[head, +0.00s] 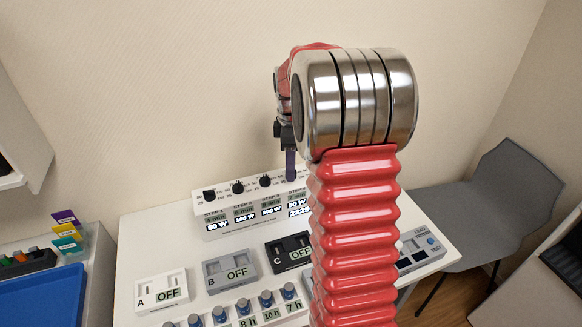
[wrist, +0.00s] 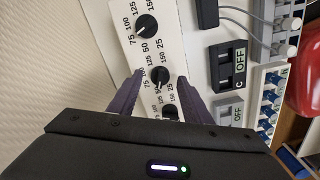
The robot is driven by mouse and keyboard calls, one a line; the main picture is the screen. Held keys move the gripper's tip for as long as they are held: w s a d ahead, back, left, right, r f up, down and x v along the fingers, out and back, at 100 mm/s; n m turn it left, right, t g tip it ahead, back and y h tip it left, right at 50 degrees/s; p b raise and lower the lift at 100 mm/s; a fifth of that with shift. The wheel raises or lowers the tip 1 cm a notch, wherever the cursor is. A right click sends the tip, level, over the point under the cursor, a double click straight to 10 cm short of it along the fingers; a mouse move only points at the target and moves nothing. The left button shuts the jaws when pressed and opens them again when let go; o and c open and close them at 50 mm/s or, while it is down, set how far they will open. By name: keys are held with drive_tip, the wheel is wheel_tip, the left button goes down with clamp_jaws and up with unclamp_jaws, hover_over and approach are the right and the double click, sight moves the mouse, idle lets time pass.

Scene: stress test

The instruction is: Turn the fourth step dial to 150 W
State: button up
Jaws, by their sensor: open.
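The white step panel (head: 250,226) stands at the back of the table, with black dials along its top and step displays on its front. Three dials show left of my gripper (head: 290,176), whose purple finger is at the fourth position and hides the dial there. In the wrist view my gripper (wrist: 159,74) is open, one purple finger on each side of a black dial (wrist: 159,77), apparently the fourth. Contact cannot be told. Its pointer setting is too small to read. Another dial (wrist: 146,25) shows above it and one (wrist: 170,112) below, partly covered.
Boxes A (head: 162,291), B (head: 230,271) and C (head: 289,254) with OFF labels stand before the panel. My red arm hides the panel's right part. A grey chair (head: 497,190) is at the right.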

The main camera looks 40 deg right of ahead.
drive_tip(key=shift+f, duration=0.55)
drive_tip(key=shift+c, duration=0.7)
drive_tip(key=c, duration=0.9)
